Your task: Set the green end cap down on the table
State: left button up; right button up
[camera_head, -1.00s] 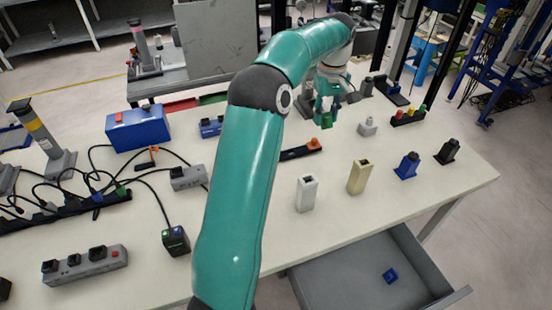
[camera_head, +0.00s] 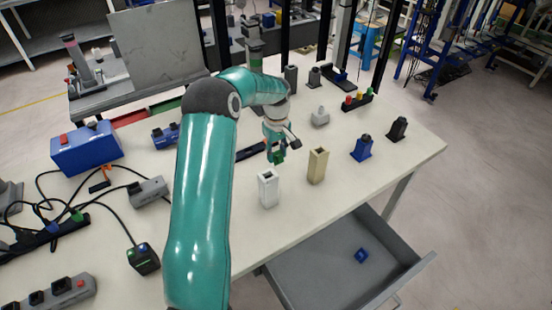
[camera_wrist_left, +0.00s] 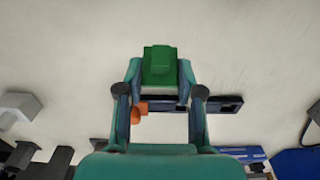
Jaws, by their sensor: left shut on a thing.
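My left gripper (camera_head: 277,148) is shut on the green end cap (camera_head: 279,158), over the white table (camera_head: 305,207) behind the white and beige posts. In the left wrist view the green end cap (camera_wrist_left: 160,66) sits between the fingertips, with pale table surface around it. A dark strip with an orange piece lies below the fingers there. I cannot tell how much gap there is between the cap and the table. My right gripper is not in view.
A white post (camera_head: 268,188) and a beige post (camera_head: 318,165) stand close by. A blue piece (camera_head: 362,148) and a black piece (camera_head: 397,129) stand farther right. An open drawer (camera_head: 320,265) holds a small blue part (camera_head: 361,255). Cables and a blue box (camera_head: 86,148) lie left.

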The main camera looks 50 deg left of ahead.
aim_at(276, 154)
pick_arm(q)
jog(key=shift+f, duration=1.7)
jog(key=shift+f, duration=0.1)
jog(key=o, duration=1)
jog(key=shift+c, duration=0.2)
notch_tip(276, 154, up, 12)
jog(key=shift+r+b, duration=0.15)
jog(key=shift+b, duration=0.2)
